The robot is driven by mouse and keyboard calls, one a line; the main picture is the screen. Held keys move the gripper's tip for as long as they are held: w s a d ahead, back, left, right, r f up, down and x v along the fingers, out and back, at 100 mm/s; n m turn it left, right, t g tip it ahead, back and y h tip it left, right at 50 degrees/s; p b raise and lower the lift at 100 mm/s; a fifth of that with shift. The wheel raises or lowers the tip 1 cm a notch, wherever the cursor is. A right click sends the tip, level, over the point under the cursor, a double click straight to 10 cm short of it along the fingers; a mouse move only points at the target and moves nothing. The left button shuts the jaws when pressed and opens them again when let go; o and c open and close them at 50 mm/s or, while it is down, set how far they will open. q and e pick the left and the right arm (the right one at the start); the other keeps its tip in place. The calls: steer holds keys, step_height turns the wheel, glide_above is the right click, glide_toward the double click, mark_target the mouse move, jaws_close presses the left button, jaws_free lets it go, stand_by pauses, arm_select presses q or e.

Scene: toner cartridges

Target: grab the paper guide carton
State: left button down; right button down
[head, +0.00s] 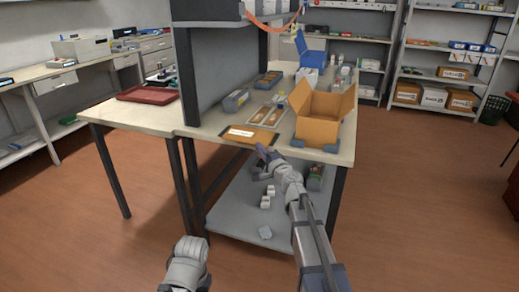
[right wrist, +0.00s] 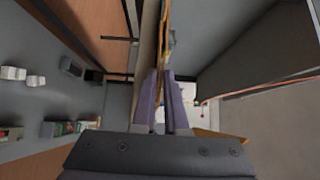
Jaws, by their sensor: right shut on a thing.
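A flat brown carton with a white label (head: 240,133) lies at the front edge of the table, its near side at or past the edge. The label is too small to read; this looks like the paper guide carton. My right gripper (head: 262,149) is at the carton's near right side, shut on it. In the right wrist view the two purple fingers (right wrist: 164,105) close around a thin orange-brown edge (right wrist: 164,35), seen edge-on. Only a grey part of my left arm shows at the bottom of the head view; its fingers are not visible.
An open cardboard box (head: 319,130) stands right of the carton on the table (head: 208,130). Dark grey cartridges (head: 235,101) and flat brown packs lie behind. A grey lower shelf (head: 238,207) holds white rolls (head: 266,202). A red tray (head: 147,95) sits left.

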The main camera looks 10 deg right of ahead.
steer(key=s+d+r+p, duration=0.1)
steer(key=s+r+p, duration=0.2)
steer(key=s, duration=0.4)
steer(key=s+d+r+p, duration=0.1)
steer(key=s+r+p, duration=0.3)
steer(key=s, duration=0.2)
steer(key=shift+s+d+r, duration=0.25)
steer(key=shift+s+d, duration=0.1)
steer(key=shift+s, duration=0.05)
steer(key=shift+p, duration=0.3)
